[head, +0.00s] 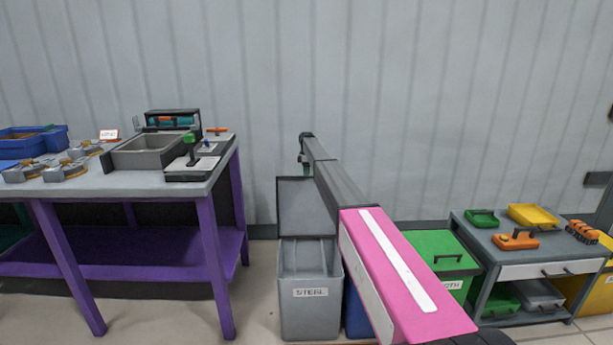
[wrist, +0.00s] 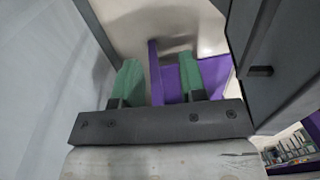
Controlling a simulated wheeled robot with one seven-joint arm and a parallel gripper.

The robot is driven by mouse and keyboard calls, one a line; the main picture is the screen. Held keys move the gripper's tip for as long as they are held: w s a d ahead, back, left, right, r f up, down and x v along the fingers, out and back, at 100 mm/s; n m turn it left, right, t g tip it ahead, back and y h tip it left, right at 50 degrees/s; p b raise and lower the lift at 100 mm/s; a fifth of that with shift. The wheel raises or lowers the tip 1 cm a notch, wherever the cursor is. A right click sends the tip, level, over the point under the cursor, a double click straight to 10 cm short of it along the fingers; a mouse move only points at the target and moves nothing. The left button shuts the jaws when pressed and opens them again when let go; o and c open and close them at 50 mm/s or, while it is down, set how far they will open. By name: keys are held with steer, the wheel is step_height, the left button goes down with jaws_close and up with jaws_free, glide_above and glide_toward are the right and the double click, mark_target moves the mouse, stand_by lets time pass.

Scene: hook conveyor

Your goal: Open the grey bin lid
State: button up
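The grey bin (head: 311,306), labelled STEEL, stands on the floor in the middle of the head view. Its lid (head: 307,207) stands upright at the back of the bin, so the mouth is uncovered and grey inner surfaces show. My gripper (head: 303,158) is small in the head view, just above the lid's top edge near the wall. In the wrist view my gripper (wrist: 170,78) has its two green fingers apart with nothing held between them. A dark grey panel (wrist: 288,60) with a black handle, probably the lid, is close on the right there.
A purple-legged workbench (head: 215,262) with a sink and tools stands to the left. Right of the grey bin are a blue bin (head: 356,315), partly hidden by my arm, and a green-lidded bin (head: 437,250). A grey cart (head: 490,250) stands further right. The wall is close behind.

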step_height(320, 180, up, 8)
steer(key=shift+w+r, duration=0.25)
steer(key=shift+w, duration=0.2)
steer(key=shift+s, duration=0.1)
